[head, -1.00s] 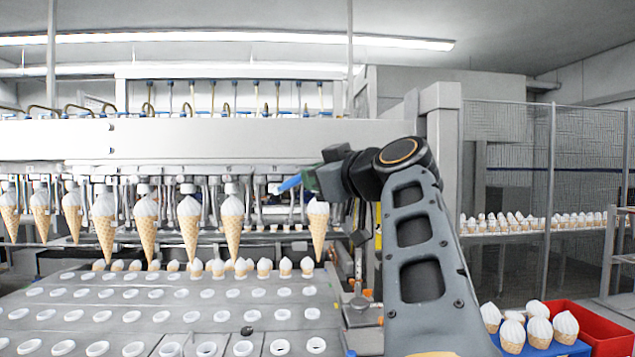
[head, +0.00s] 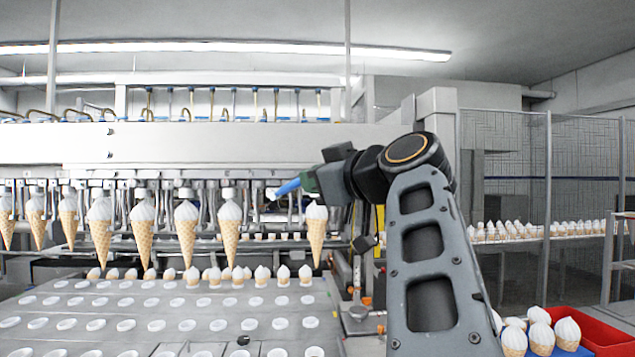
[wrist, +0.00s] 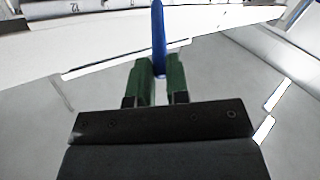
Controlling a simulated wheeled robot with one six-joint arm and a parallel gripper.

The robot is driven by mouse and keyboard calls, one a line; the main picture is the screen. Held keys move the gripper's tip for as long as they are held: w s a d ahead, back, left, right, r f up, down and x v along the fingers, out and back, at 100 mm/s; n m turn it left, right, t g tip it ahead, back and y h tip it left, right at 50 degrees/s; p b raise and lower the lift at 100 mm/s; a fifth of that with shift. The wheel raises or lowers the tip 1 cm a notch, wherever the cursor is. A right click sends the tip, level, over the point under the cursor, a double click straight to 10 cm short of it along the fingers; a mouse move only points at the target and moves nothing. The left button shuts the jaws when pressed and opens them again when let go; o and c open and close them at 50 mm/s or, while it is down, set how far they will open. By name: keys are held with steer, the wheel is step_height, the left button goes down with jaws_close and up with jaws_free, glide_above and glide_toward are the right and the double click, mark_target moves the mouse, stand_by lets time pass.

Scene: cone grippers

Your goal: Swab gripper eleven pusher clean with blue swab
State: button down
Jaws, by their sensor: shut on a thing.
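My gripper (head: 306,184) is shut on the blue swab (head: 287,188), which points left toward the row of cone grippers under the machine's white beam. In the wrist view, the blue swab (wrist: 158,38) stands out from between the green fingers of my gripper (wrist: 160,72). The swab's tip is near an empty gripper position (head: 271,193), between a hanging cone (head: 229,228) and the rightmost hanging cone (head: 316,232). I cannot tell whether the tip touches the pusher there. The number labels are too small to read in the head view.
Several ice cream cones hang in a row to the left. Below is a tray plate (head: 120,318) with holes and small cones along its back edge. A mesh fence (head: 580,170) stands behind.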

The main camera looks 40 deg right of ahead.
stand_by(0.4)
steer(key=w+d+p, duration=0.1)
steer(key=w+d, duration=0.3)
steer(key=w, duration=0.2)
steer(key=shift+w, duration=0.3)
steer(key=shift+w+d, duration=0.4)
steer(key=shift+w, duration=0.4)
stand_by(0.9)
steer(key=shift+a, duration=0.1)
